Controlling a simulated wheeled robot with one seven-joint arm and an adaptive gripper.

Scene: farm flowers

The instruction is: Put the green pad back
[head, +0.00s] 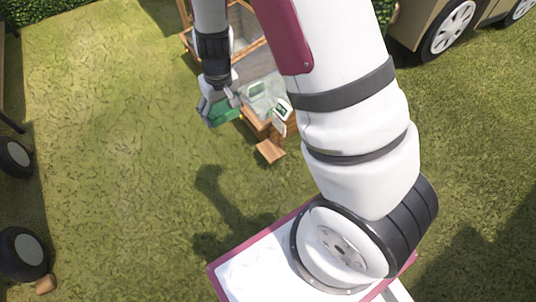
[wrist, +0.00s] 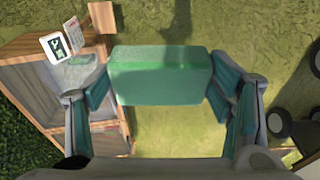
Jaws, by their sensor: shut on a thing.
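The green pad (wrist: 161,72) is a thick block with a lighter green top strip, held across between the two fingers of my gripper (wrist: 157,90) in the wrist view. The fingers are shut on its two short ends. In the head view, the pad (head: 226,113) shows partly behind my gripper (head: 222,104), in the air just left of a wooden stand (head: 256,127). A pale greenish top surface (head: 265,96) lies on that stand, with a small green patch (head: 257,89) on it.
A white sign with a green picture (wrist: 57,48) stands at the wooden stand's edge. A small wooden block or step (head: 270,151) projects at its front. A framed wooden box (head: 245,22) is behind. Vehicle wheels (head: 22,250) are at left; open grass lies between.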

